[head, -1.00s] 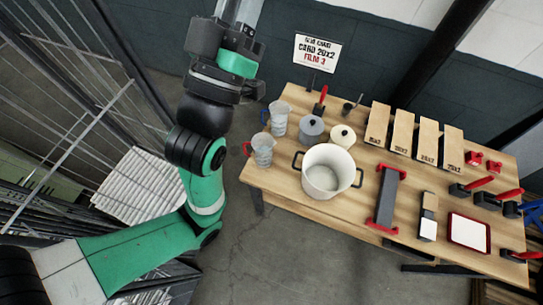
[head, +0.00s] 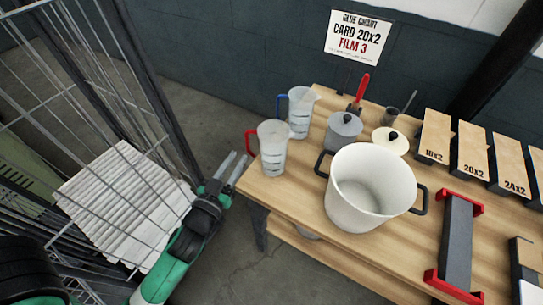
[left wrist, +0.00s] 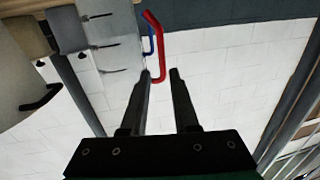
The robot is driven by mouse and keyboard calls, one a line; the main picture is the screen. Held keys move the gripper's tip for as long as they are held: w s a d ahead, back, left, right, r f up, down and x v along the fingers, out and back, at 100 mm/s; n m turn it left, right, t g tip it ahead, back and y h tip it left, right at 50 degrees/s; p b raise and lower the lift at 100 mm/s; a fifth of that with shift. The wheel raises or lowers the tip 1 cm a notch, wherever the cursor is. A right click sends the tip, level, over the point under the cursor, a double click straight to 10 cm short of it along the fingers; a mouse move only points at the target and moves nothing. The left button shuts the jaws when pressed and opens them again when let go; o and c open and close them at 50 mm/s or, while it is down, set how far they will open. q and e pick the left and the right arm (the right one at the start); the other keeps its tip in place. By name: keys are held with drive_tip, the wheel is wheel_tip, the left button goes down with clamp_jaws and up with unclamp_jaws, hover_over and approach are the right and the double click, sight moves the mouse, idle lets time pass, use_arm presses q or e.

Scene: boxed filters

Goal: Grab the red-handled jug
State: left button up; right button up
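The red-handled jug (head: 273,150) is clear with dark markings. It stands upright at the table's near left corner, its red handle (head: 250,143) facing left. My left gripper (head: 238,156) is open and empty, just left of the handle. In the left wrist view, the red handle (left wrist: 158,45) lies just beyond the open fingertips (left wrist: 160,73), nearer the left finger; whether they touch is unclear. A blue-handled jug (head: 299,113) stands close behind the red-handled one. My right gripper is not in view.
A large white pot (head: 360,205) stands right of the jug. Boxes (head: 470,153) line the back right. A wire cage (head: 150,75) stands left of the table (head: 290,205).

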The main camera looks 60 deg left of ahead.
sight(247, 142)
use_arm(q)
drive_tip(key=x, duration=0.6)
drive_tip(key=shift+a+r, duration=0.1)
drive_tip(key=x, duration=0.5)
drive_tip(key=shift+a, duration=0.2)
drive_tip(key=shift+s, duration=0.1)
clamp_jaws()
drive_tip(key=shift+d+r, duration=0.1)
drive_tip(key=shift+r, duration=0.05)
idle(0.7)
